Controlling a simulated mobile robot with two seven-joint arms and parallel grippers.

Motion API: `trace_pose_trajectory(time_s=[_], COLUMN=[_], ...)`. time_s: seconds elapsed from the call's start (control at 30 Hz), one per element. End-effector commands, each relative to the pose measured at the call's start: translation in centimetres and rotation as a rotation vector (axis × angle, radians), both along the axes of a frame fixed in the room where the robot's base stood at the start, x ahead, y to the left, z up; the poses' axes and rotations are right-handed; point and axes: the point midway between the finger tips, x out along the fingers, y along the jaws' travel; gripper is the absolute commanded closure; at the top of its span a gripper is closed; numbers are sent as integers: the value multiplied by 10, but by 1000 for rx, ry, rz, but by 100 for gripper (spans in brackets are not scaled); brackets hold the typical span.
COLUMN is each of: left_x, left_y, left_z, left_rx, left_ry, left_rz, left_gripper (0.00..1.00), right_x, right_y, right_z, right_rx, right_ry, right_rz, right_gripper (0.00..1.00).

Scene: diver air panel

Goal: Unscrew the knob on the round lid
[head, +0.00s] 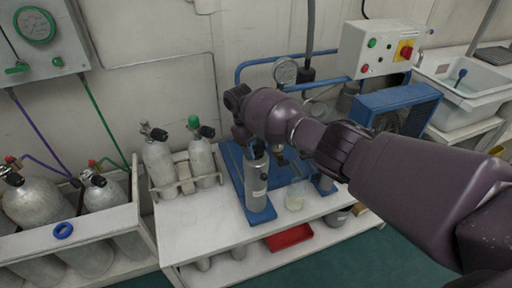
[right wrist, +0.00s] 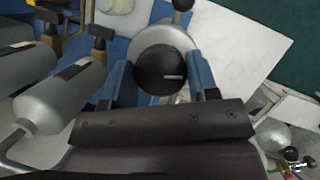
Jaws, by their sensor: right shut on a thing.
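In the right wrist view, the black round knob (right wrist: 161,69) with a pale mark sits on the round grey lid (right wrist: 165,38). My right gripper (right wrist: 160,78) has one blue finger on each side of the knob and is shut on it. In the head view, my right gripper (head: 257,149) comes down on the top of an upright grey canister (head: 256,187). The gripper and wrist hide the knob and most of the lid there. My left gripper is not in view.
The canister stands on a blue base (head: 262,215) on a white bench (head: 205,225). A clear beaker (head: 295,196) stands close to its right. Grey cylinders (head: 159,160) stand in a rack to the left. A red tray (head: 289,238) lies below. The bench's front left is clear.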

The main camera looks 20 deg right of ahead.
Motion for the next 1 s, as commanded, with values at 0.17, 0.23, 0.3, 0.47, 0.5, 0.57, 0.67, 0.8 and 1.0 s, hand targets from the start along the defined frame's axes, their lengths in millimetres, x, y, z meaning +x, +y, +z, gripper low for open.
trace_pose_trajectory(time_s=[0.17,0.23,0.3,0.47,0.5,0.57,0.67,0.8,1.0], left_x=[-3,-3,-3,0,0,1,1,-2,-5], left_y=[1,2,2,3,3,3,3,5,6], left_z=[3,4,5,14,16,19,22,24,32], left_rx=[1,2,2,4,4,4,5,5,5], left_ry=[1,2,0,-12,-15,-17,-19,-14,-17], left_rz=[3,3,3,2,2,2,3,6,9], left_gripper=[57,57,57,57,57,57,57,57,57], right_x=[-1,-1,-1,-1,-1,-1,-1,-2,-2], right_y=[1,1,1,1,1,1,1,2,2], right_z=[2,2,2,3,3,2,3,3,3], right_rx=[1,1,0,1,1,0,0,1,1], right_ry=[-2,-2,-2,-3,-2,-2,-3,-2,-2], right_rz=[169,236,303,454,492,550,644,778,958], right_gripper=[70,70,70,70,70,70,70,70,70])
